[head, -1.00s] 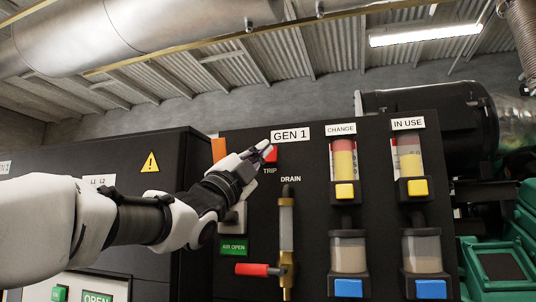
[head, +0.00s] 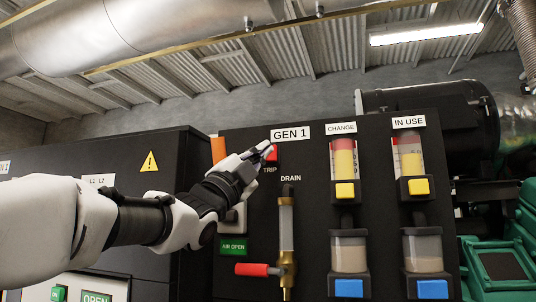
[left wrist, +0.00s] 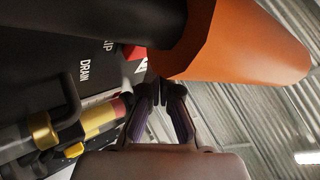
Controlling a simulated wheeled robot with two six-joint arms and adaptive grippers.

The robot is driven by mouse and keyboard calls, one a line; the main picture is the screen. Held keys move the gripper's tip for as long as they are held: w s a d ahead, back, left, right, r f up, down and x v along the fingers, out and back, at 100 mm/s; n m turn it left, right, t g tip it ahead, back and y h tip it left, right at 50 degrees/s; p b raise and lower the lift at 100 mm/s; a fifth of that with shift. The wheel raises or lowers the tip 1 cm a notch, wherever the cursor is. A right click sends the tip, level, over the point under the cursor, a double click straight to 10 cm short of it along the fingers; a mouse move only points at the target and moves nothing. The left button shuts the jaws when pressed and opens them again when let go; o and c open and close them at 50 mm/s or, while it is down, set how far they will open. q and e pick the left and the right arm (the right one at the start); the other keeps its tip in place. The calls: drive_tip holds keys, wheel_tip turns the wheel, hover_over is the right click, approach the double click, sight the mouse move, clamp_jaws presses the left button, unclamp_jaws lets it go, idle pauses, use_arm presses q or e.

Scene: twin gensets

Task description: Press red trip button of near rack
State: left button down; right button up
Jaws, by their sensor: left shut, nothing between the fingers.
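The red trip button (head: 273,155) sits on the black panel, under the GEN 1 label and above the word TRIP. My left gripper (head: 266,147) is shut and empty, with its tips in front of the button's upper left part in the head view. In the left wrist view the closed fingertips (left wrist: 160,88) lie below the red button (left wrist: 134,52), which is partly hidden behind an orange cylinder. I cannot tell whether the tips touch the button. My right gripper is not in view.
An orange cylinder (head: 218,150) sticks out just left of my gripper and looms large in the left wrist view (left wrist: 250,45). A drain tube (head: 286,225) with a red-handled valve (head: 257,270) is below. Two filter columns with yellow (head: 345,190) and blue blocks stand right.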

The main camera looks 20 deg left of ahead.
use_arm(q)
drive_tip(key=shift+w, duration=0.35)
drive_tip(key=shift+w+r+p, duration=0.1)
drive_tip(key=shift+w+p, duration=0.25)
drive_tip(key=shift+w, duration=0.15)
idle(1.2)
drive_tip(key=shift+s+b, duration=0.65)
drive_tip(key=shift+b, duration=0.2)
